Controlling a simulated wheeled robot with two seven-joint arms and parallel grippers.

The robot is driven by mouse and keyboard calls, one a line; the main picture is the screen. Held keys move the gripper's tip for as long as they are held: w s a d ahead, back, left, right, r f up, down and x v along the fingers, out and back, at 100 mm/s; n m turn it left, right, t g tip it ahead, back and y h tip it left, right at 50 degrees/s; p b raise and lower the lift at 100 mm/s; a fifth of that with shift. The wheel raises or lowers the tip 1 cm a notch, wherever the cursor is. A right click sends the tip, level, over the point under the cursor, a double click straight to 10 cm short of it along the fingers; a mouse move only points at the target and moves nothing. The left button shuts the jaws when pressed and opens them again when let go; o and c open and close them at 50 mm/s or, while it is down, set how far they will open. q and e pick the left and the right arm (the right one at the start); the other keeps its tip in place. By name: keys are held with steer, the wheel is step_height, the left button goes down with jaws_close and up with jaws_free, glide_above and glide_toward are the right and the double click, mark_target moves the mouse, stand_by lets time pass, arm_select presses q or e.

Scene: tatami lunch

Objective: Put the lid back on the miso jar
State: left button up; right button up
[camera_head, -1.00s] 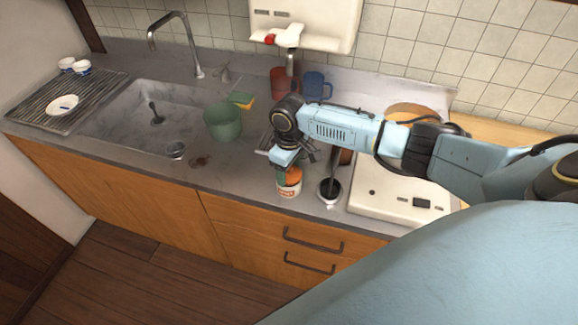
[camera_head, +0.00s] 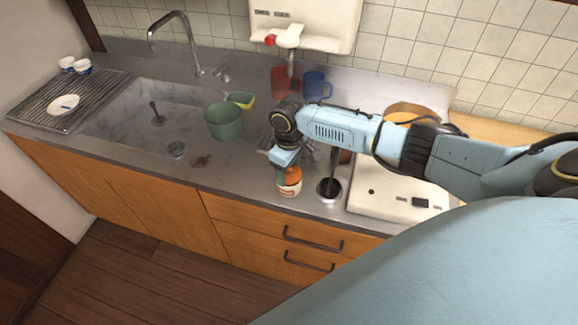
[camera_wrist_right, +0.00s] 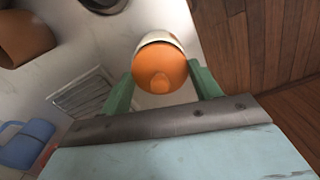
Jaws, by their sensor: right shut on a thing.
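The miso jar (camera_head: 289,190), white with an orange-red label, stands on the counter near its front edge. The orange lid (camera_wrist_right: 160,68) with a round knob is at the jar's mouth; a pale strip of the jar shows past its edge in the right wrist view. My right gripper (camera_wrist_right: 163,88) has its green fingers on both sides of the lid and is shut on it. In the head view the lid (camera_head: 291,174) shows just under the gripper, over the jar. I cannot tell whether the lid is fully seated. My left gripper is not in view.
A dark-handled tool in a round holder (camera_head: 329,189) stands close right of the jar, before a white stove (camera_head: 385,205). A green pot (camera_head: 223,122) is to the left by the sink (camera_head: 130,120). Red and blue mugs (camera_head: 316,86) stand behind my arm.

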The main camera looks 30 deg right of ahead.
stand_by(0.3)
steer(key=o, duration=1.3)
step_height(320, 180, up, 5)
steer(key=p, duration=0.5)
steer(key=shift+f, duration=0.1)
steer(key=shift+r+p, duration=1.1)
steer(key=shift+r, duration=0.05)
jaws_close()
